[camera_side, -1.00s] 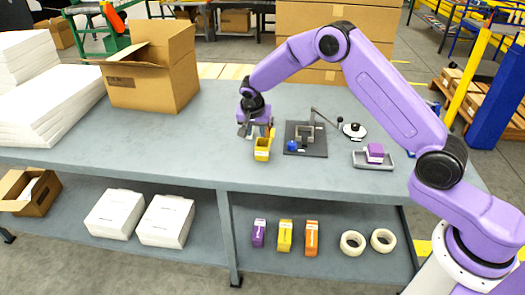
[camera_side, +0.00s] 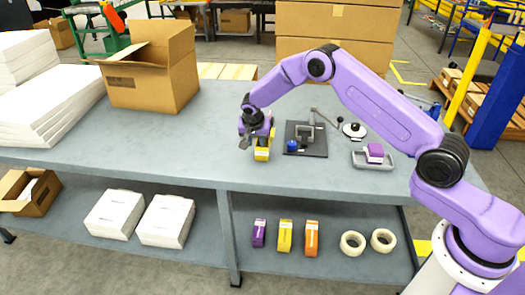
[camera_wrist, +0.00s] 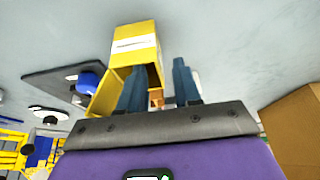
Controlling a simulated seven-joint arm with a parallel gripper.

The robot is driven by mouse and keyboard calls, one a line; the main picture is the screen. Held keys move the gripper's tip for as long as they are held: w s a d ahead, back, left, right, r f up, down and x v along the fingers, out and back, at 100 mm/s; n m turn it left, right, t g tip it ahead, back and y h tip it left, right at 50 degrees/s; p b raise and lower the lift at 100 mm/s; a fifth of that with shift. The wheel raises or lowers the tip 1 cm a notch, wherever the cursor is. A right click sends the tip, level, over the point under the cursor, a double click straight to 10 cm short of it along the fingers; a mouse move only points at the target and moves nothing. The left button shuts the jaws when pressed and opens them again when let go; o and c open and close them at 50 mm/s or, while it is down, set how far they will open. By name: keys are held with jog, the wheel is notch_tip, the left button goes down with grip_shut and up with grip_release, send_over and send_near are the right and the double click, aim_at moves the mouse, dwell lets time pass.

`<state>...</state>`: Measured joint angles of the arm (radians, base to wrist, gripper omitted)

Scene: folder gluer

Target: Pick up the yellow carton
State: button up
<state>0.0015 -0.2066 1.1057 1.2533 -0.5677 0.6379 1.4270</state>
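The yellow carton (camera_side: 262,154) stands on the grey workbench, left of the black fixture plate, with its upper part hidden by my gripper. In the wrist view the yellow carton (camera_wrist: 138,45) shows a white label, an open end and a flap folded out to the left. My gripper (camera_side: 254,138) is low over the bench at the carton's upper end. In the wrist view my gripper (camera_wrist: 158,82) has its two blue-grey fingers apart. The left finger overlaps the carton's open end, and the right finger is just right of it. I cannot tell whether either touches the carton.
A black fixture plate (camera_side: 318,148) with a lever and blue knob (camera_side: 292,146) is close right of the carton. A grey tray (camera_side: 357,162) holds a purple block (camera_side: 375,152). A large open cardboard box (camera_side: 150,75) stands at the back left. The bench left of the carton is clear.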

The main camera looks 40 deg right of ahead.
grip_shut()
